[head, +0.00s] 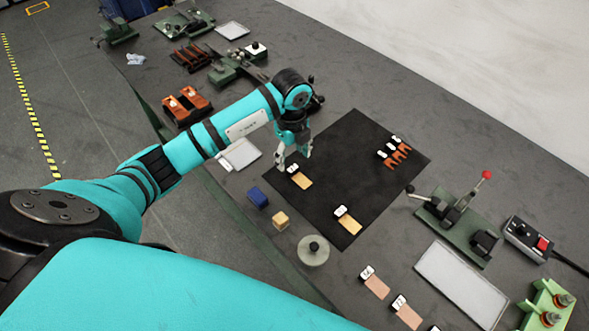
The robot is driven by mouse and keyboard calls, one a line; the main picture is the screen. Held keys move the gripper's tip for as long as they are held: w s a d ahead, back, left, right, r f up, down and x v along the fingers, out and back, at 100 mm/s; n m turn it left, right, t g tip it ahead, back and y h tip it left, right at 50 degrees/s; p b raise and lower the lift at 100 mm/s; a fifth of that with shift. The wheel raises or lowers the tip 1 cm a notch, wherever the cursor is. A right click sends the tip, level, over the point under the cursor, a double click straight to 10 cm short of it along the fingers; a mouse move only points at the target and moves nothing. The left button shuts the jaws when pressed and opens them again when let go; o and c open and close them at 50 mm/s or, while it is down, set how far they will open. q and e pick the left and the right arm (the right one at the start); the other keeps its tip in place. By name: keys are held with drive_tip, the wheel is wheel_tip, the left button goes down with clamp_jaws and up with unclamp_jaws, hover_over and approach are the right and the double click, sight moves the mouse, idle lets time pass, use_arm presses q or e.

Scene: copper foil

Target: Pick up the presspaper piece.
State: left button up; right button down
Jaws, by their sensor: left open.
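Two tan flat pieces with white tags, which look like presspaper, lie on a black mat (330,195). The nearer-to-gripper presspaper piece (304,182) is at the mat's left part, and the other presspaper piece (352,226) is near its front edge. My left gripper (295,161) is open and points down just behind the first piece. Its fingers look close to that piece's tagged end; I cannot tell whether they touch it. Nothing shows between the fingers. My right gripper is not in view.
Several orange-brown pieces (393,157) lie at the mat's right. A blue block (257,197), a tan block (280,220) and a round weight (314,252) stand in front. A green lever fixture (456,228), a pale tray (461,285) and copper-coloured pieces (376,287) are to the right.

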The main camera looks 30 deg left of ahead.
sight(293, 168)
use_arm(q)
drive_tip(key=shift+f, duration=0.35)
wheel_tip(293, 168, down, 4)
drive_tip(key=shift+r+p, duration=0.15)
drive_tip(key=shift+p, duration=0.85)
drive_tip(key=shift+f, duration=0.5)
drive_tip(key=c, duration=0.9)
drive_tip(key=shift+c, duration=0.9)
